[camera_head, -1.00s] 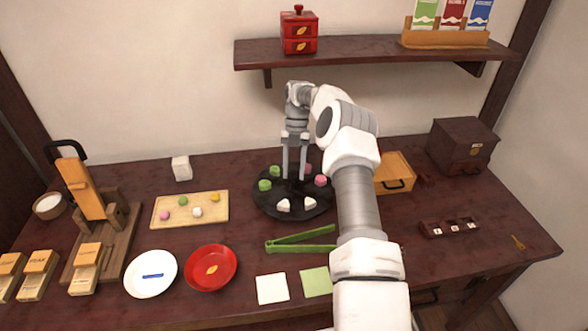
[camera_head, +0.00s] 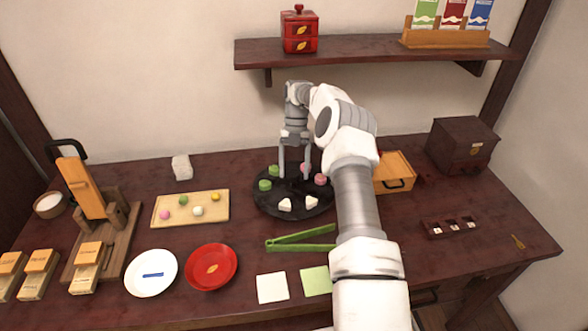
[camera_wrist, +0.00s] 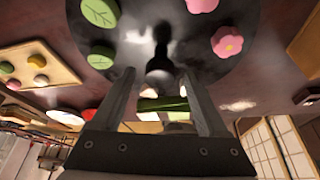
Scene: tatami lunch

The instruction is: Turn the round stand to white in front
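The round stand (camera_head: 296,213) is a black disc on the table, with a dark knob (camera_wrist: 160,68) at its middle in the wrist view. Two white sweets (camera_head: 285,204) sit at its front side, toward the head camera. Two green sweets (camera_head: 265,185) are at its left and back left. Two pink sweets (camera_head: 320,180) are at its right and back right. My gripper (camera_head: 295,176) points down over the middle of the stand, its fingers apart. In the wrist view the fingers (camera_wrist: 158,76) stand to either side of the knob, with gaps visible; contact with it is not seen.
Green tongs (camera_head: 300,240) lie in front of the stand. A wooden board (camera_head: 185,220) with sweets is to the left, with white (camera_head: 135,285) and red (camera_head: 225,256) plates in front. A wooden drawer box (camera_head: 398,168) stands to the right, partly behind my arm.

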